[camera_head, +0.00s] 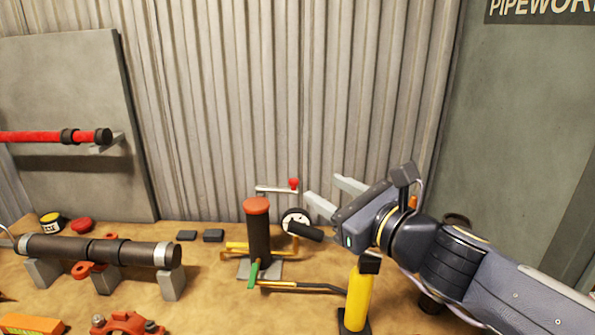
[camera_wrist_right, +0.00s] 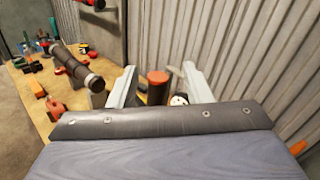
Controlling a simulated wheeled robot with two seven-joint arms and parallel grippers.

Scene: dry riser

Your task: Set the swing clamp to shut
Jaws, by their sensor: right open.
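A dark upright pipe with an orange-red cap (camera_head: 257,205) stands on a grey base plate on the bench. A grey bar with a red knob (camera_head: 293,184) lies level behind and above the cap; it may be the swing clamp's arm, but I cannot tell its setting. My right gripper (camera_head: 322,187) is open and empty, to the right of the knob and apart from it. In the right wrist view the capped pipe (camera_wrist_right: 157,86) shows between the open fingers (camera_wrist_right: 159,66), farther off. The bar is not clear there. My left gripper is not in view.
A round white gauge (camera_head: 296,219) and a black handle (camera_head: 306,233) sit right of the pipe. A yellow cylinder (camera_head: 358,300) stands below my right gripper. A horizontal dark pipe (camera_head: 100,249) rests on blocks at left. A corrugated wall (camera_head: 300,90) closes the back.

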